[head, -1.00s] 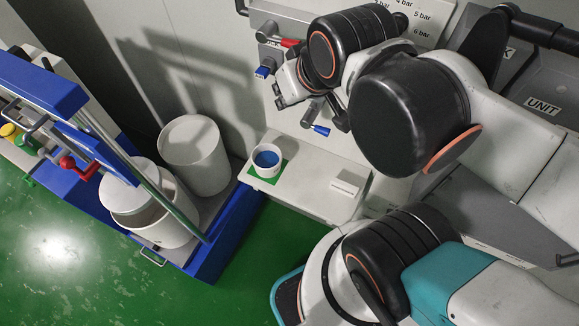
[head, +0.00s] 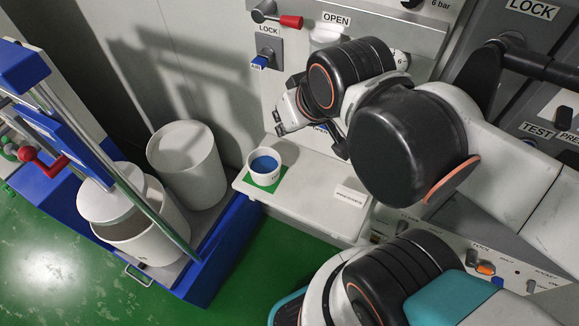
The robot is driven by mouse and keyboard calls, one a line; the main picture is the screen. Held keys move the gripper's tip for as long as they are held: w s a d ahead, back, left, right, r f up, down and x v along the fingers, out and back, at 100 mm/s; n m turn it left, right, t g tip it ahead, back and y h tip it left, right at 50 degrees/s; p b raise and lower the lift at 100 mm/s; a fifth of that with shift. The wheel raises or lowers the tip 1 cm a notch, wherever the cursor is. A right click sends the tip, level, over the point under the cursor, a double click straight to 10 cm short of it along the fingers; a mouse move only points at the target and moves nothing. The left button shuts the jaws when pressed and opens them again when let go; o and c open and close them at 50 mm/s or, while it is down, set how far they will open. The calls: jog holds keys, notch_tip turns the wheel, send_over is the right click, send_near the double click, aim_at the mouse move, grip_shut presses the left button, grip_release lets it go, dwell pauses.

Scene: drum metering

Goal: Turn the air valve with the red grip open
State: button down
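The valve with the red grip (head: 290,21) is on the grey wall panel at the top of the head view. Its grip points right from its pivot, toward the OPEN label (head: 336,18); a LOCK label (head: 269,30) is just below the pivot. My gripper (head: 279,127) is in front of the panel, well below the red grip and apart from it. It is partly hidden by my wrist, and its finger opening is too small to judge. I see nothing held in it.
A blue-handled valve (head: 260,62) sits below the red grip. A cup with blue contents (head: 265,168) stands on a white ledge (head: 310,203) below my gripper. At left, a blue cart (head: 215,262) carries white drums (head: 185,160) and a red-handled part (head: 43,165).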

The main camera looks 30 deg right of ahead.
notch_tip(320, 180, down, 12)
jog(key=b, duration=1.1)
jog(key=shift+s, duration=0.35)
jog(key=shift+f, duration=0.1)
notch_tip(320, 180, up, 41)
jog(key=n+g+h+p, duration=0.2)
jog(key=n+g+p, duration=0.4)
jog(key=n+p, duration=2.2)
send_over(286, 24)
jog(key=s+a+p, duration=0.1)
jog(key=a+p, duration=0.2)
jog(key=m, duration=0.3)
jog(key=x, duration=1.3)
jog(key=shift+s+a+f, duration=0.1)
jog(key=shift+s+f, duration=0.25)
jog(key=shift+f, duration=0.15)
